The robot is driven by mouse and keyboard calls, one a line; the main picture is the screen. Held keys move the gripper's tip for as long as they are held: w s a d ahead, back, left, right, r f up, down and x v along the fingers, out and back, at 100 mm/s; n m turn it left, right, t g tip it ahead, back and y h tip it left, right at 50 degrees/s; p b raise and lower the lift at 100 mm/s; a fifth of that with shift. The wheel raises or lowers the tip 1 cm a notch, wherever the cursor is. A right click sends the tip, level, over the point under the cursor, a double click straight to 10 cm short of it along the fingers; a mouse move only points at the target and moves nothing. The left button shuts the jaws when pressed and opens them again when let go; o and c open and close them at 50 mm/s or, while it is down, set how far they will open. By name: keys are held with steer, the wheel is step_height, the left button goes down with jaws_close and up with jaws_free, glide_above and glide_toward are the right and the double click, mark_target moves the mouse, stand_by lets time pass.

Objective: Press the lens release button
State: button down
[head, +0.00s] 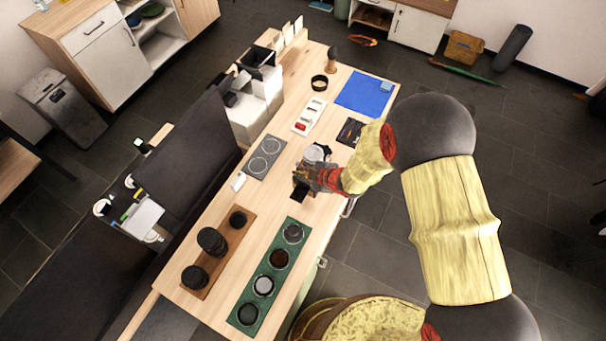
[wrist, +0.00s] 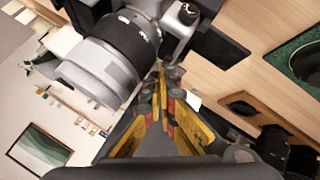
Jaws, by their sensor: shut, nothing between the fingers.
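A camera stands on the wooden table; its black body shows in the head view (head: 302,186) and at the top of the wrist view (wrist: 180,18). Its grey and black lens (wrist: 105,62) fills the upper left of the wrist view and shows as a pale barrel in the head view (head: 316,152). My gripper (wrist: 163,70) is shut and empty, its yellow fingers pointing at the gap beside the lens, near the body. I cannot tell whether the tips touch the camera. The lens release button is not distinguishable. In the head view my gripper (head: 318,178) partly covers the camera.
A green tray (head: 240,301) with round lens pieces and a brown tray (head: 222,259) with black lenses lie at the near end. A grey plate with two rings (head: 264,157), a white holder (head: 309,116) and a blue mat (head: 365,94) lie farther along.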

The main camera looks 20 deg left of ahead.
steer(key=shift+r, duration=0.1)
stand_by(0.5)
steer(key=shift+r+p, duration=0.4)
steer(key=shift+r, duration=0.15)
step_height(320, 180, up, 5)
steer(key=p, duration=0.3)
stand_by(0.3)
stand_by(0.9)
